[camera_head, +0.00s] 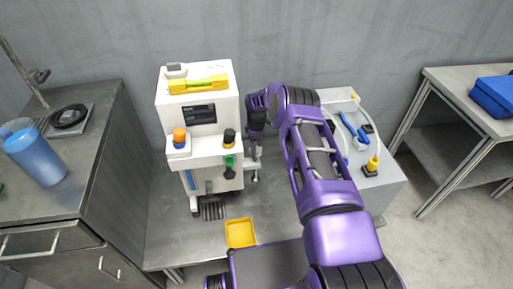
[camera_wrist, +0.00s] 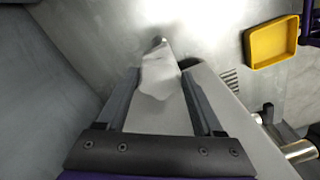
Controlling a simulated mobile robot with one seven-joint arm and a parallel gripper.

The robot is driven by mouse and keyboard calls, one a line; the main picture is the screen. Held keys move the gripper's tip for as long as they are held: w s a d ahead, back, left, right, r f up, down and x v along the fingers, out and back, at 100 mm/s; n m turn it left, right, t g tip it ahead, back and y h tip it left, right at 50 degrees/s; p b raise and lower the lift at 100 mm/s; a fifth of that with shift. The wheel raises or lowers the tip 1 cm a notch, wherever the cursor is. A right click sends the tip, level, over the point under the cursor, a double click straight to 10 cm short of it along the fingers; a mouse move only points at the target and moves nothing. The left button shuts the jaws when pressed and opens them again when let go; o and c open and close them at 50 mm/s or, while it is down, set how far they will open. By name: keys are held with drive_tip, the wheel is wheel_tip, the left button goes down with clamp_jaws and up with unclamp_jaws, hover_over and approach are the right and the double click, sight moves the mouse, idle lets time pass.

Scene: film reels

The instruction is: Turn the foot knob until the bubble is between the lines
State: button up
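A white machine (camera_head: 205,135) stands on the metal bench. A yellow-green spirit level (camera_head: 198,84) lies on its top; its bubble and lines are too small to read. A metal foot (camera_head: 253,176) shows low at the machine's right side. My gripper (camera_head: 254,148) points down beside that right side, above the foot. In the wrist view my gripper (camera_wrist: 160,90) is open, its fingers apart. A pale, tapering shape (camera_wrist: 158,75) shows between and beyond the fingers; I cannot tell whether they touch it. Round metal parts (camera_wrist: 300,150) lie at the right edge.
A yellow tray (camera_head: 240,233) sits on the bench front, also in the wrist view (camera_wrist: 272,45). A grey unit (camera_head: 375,178) with blue and yellow tools stands right of my arm. A side cabinet (camera_head: 75,170) holds a blue jug (camera_head: 37,157). A wall is close behind the machine.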

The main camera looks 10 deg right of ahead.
drive_tip(key=c, duration=0.6)
drive_tip(key=shift+o, duration=0.2)
drive_tip(key=shift+m, duration=0.4)
drive_tip(key=m, duration=0.5)
drive_tip(key=shift+s+a+m, duration=0.1)
drive_tip(key=shift+m, duration=0.2)
drive_tip(key=m, duration=0.5)
drive_tip(key=shift+s+m, duration=0.1)
drive_tip(key=shift+m, duration=0.2)
drive_tip(key=o, duration=1.4)
drive_tip(key=shift+c, duration=0.2)
